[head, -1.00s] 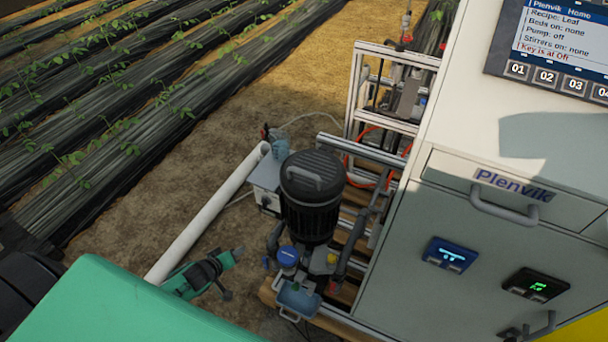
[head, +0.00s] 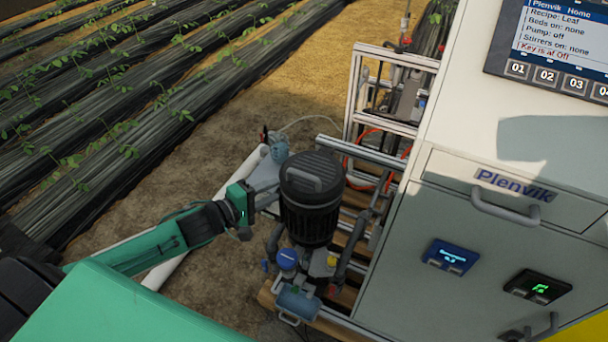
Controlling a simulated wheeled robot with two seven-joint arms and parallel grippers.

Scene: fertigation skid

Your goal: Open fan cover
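The fan cover is the dark ribbed cap (head: 311,176) on top of the upright black pump motor (head: 309,221), with a grey handle across it. It sits in place on the motor. My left gripper (head: 262,201) is just left of the motor, a little below the cap's level, with its tip pointing right toward the motor. A gap to the cap shows, but whether the gripper touches the motor side cannot be told. Its fingers are small and partly hidden, so their opening is unclear. My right gripper is not in view.
The grey Plenvik cabinet (head: 445,250) stands close on the right with a drawer handle (head: 505,209). An aluminium frame (head: 395,62) is behind the motor. A white pipe (head: 168,270) runs on the soil at left. A blue-capped strainer (head: 287,259) sits in front of the motor.

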